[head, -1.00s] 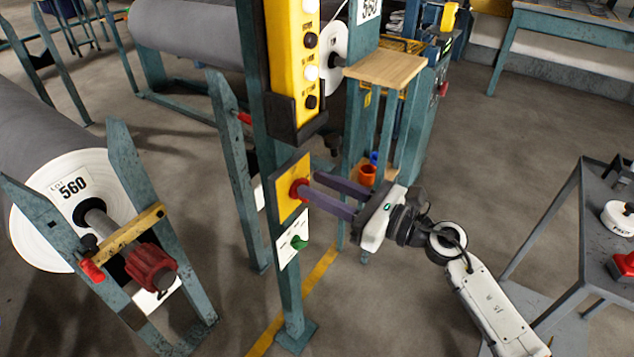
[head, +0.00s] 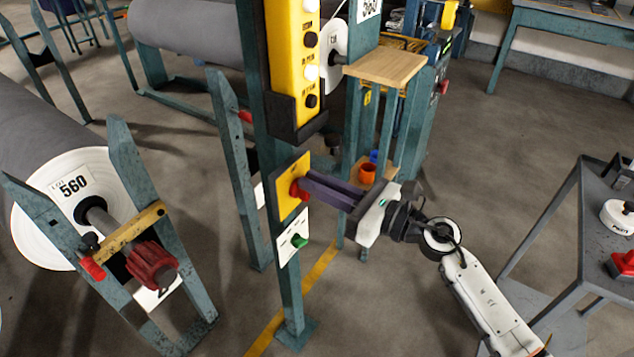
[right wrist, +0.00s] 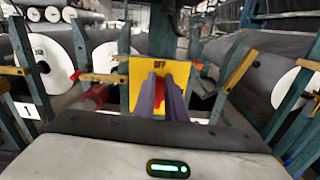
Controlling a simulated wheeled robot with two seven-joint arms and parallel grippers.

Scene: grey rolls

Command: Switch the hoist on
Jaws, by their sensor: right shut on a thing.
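A red knob (head: 296,190) sits on a yellow plate (head: 288,208) on the teal post. In the right wrist view the yellow plate (right wrist: 140,68) bears the word OFF at its top. My right gripper (head: 305,185) reaches in from the right and is shut on the red knob, its purple fingers side by side; they partly hide the knob in both views. A yellow hoist pendant (head: 295,60) with black and white buttons rests in a black holder above the plate. My left gripper is not in view.
A white plate with a green knob (head: 299,241) is just below the yellow one. A wooden shelf (head: 385,68) and an orange cup (head: 367,173) stand behind my fingers. A grey roll labelled 560 (head: 72,186) is at left. A grey cart (head: 590,215) is at right.

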